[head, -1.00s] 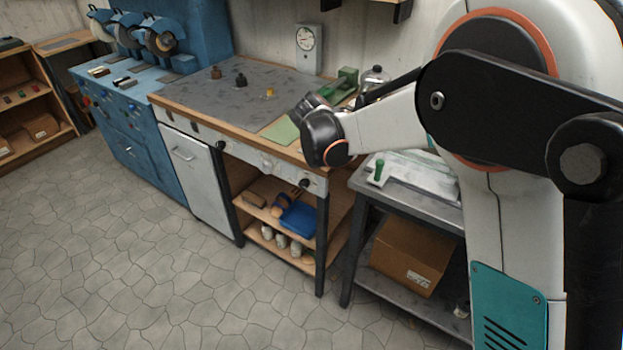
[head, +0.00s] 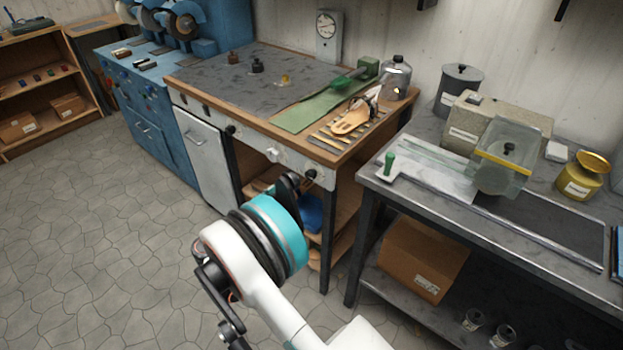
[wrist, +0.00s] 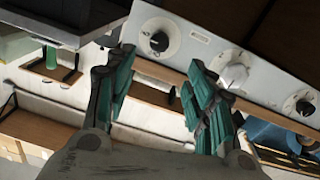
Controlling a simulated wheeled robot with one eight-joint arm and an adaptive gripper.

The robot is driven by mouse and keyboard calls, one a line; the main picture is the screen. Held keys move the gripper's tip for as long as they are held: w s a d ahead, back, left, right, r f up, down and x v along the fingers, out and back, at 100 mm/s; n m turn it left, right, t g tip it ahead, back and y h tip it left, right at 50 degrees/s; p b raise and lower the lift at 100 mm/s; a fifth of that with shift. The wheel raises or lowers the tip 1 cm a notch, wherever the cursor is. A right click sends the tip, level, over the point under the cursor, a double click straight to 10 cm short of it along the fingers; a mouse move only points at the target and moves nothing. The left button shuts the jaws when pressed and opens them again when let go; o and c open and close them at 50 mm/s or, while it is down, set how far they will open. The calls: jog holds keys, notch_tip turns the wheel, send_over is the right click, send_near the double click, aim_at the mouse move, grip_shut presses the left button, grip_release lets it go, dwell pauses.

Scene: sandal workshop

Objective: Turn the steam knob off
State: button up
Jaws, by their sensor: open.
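Knobs sit on the pale front panel (head: 255,151) of the workbench. A black knob (head: 311,174) on a round white plate is at its right end, a silver-grey knob (head: 272,154) is in the middle, and another black knob (head: 231,129) is further left. I cannot read which is the steam knob. My gripper (head: 292,184) is low in front of the panel's right end, partly hidden by my wrist. In the wrist view my gripper (wrist: 160,60) is open and empty. The right-end black knob (wrist: 159,41) appears between and beyond its fingertips; the silver-grey knob (wrist: 232,75) is beside the right finger.
The workbench (head: 190,73) holds a green mat (head: 308,108), sandal soles (head: 352,118) and a metal can (head: 396,78). Below are shelves with a blue item (head: 311,213). A grey table (head: 428,205) stands close on the right, with a cardboard box (head: 418,262) underneath. The floor at left is clear.

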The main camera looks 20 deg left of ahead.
aim_at(308, 177)
jog(key=b+x, duration=0.3)
jog(key=x, duration=0.9)
jog(key=shift+f+b, duration=0.15)
jog(key=shift+b, duration=0.15)
jog(key=shift+x, duration=0.8)
jog(key=c, duration=1.1)
